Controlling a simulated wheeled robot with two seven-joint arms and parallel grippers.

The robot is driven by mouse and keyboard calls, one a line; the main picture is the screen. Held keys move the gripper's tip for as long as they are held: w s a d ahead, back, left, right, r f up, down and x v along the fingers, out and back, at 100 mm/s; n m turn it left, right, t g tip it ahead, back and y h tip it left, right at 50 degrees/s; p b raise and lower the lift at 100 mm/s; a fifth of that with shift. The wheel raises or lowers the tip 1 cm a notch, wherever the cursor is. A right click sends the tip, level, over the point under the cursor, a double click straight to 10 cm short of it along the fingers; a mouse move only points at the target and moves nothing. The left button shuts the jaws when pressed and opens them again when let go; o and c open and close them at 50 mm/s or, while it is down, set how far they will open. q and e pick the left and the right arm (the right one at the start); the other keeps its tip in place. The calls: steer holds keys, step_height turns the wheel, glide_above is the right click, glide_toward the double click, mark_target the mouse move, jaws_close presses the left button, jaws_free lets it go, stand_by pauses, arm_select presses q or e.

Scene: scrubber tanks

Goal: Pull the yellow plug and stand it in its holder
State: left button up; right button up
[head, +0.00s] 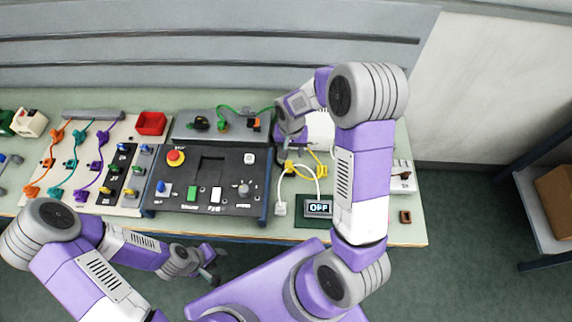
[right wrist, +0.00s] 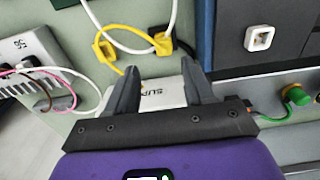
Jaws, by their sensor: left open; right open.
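Two small yellow pieces sit on the bench right of the black panel. One is close to the panel (head: 289,168) and also shows in the right wrist view (right wrist: 163,44). The other is farther right (head: 321,171), also in the right wrist view (right wrist: 105,52). A yellow cord and a white cord loop around them. I cannot tell which is plug and which is holder. My right gripper (right wrist: 158,70) is open and empty, over a white box (right wrist: 165,92) lettered "SUP", with the yellow pieces beyond its fingertips. My left gripper (head: 213,265) is open and empty in front of the bench.
The black control panel (head: 230,160) with a red button stands left of the yellow pieces. A display reading OFF (head: 318,207) and a white plug (head: 280,209) are near the front edge. My right arm hides part of the bench.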

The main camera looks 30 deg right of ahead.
mark_target(289, 163)
steer(key=shift+w+f, duration=0.25)
steer(key=shift+f, duration=0.4)
steer(key=shift+w+f, duration=0.2)
steer(key=shift+w, duration=0.25)
steer(key=shift+s+r, duration=0.15)
steer(key=shift+s, duration=0.2)
steer(key=shift+w+f+b, duration=0.15)
steer(key=shift+f+b, duration=0.2)
steer(key=shift+b, duration=0.05)
arm_select(q)
step_height(289, 163, down, 8)
steer(key=b, duration=0.6)
steer(key=shift+w+f, duration=0.15)
steer(key=shift+w, duration=0.3)
arm_select(e)
step_height(289, 163, down, 8)
steer(key=shift+f, duration=0.2)
arm_select(q)
steer(key=shift+f+b, duration=0.1)
steer(key=shift+b, duration=0.3)
arm_select(e)
steer(key=shift+c, duration=0.3)
